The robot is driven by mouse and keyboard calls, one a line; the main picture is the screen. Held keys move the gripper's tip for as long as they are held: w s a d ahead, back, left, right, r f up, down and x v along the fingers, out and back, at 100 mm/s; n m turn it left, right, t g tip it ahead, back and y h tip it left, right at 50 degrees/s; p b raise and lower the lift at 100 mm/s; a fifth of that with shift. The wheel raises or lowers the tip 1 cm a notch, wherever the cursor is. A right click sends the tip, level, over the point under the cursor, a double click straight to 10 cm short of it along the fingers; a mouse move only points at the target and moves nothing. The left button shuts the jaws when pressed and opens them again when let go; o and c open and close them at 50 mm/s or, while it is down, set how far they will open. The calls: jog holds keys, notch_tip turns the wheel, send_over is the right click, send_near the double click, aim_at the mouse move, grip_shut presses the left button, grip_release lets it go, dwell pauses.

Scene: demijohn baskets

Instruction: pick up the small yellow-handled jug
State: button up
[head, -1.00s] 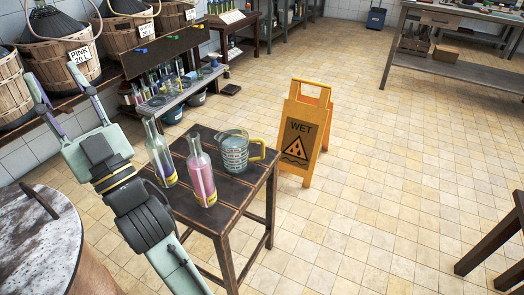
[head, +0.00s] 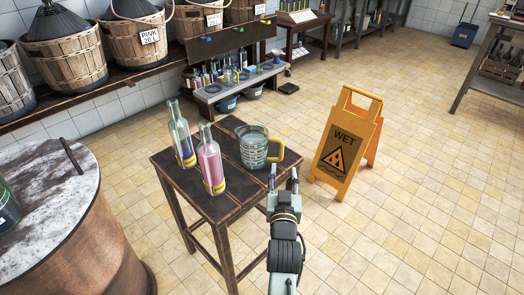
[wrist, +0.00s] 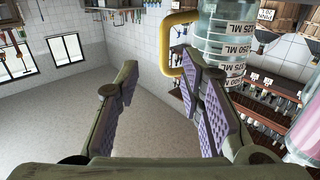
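The small jug (head: 254,148) is clear with printed measuring marks and a yellow handle (head: 279,149). It stands upright on the right part of a dark wooden stool (head: 238,189). My gripper (head: 284,179) is at the stool's right edge, just in front of the handle. In the wrist view my gripper (wrist: 161,95) is open and empty, its purple-padded fingers apart. There the yellow handle (wrist: 182,45) shows beyond the right finger, and the jug body (wrist: 224,45) is to the right. Part of the jug is hidden by that finger.
A pink-filled bottle (head: 210,165) and a clear bottle (head: 181,138) stand on the stool left of the jug. A yellow wet-floor sign (head: 345,145) stands to the right. A marble-topped barrel (head: 45,200) is at left. The tiled floor at right is clear.

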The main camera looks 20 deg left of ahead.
aim_at(281, 152)
jog(key=p+x, duration=0.1)
jog(key=x, duration=0.5)
jog(key=p+x, duration=0.1)
jog(key=x, duration=0.2)
jog(key=shift+w+a+r+p, duration=0.15)
jog(key=shift+w+a+p, duration=0.1)
jog(key=shift+a+p, duration=0.15)
jog(key=shift+w+a, duration=0.15)
jog(key=shift+w, duration=0.1)
jog(key=shift+c, duration=0.2)
grip_shut()
dwell(0.4)
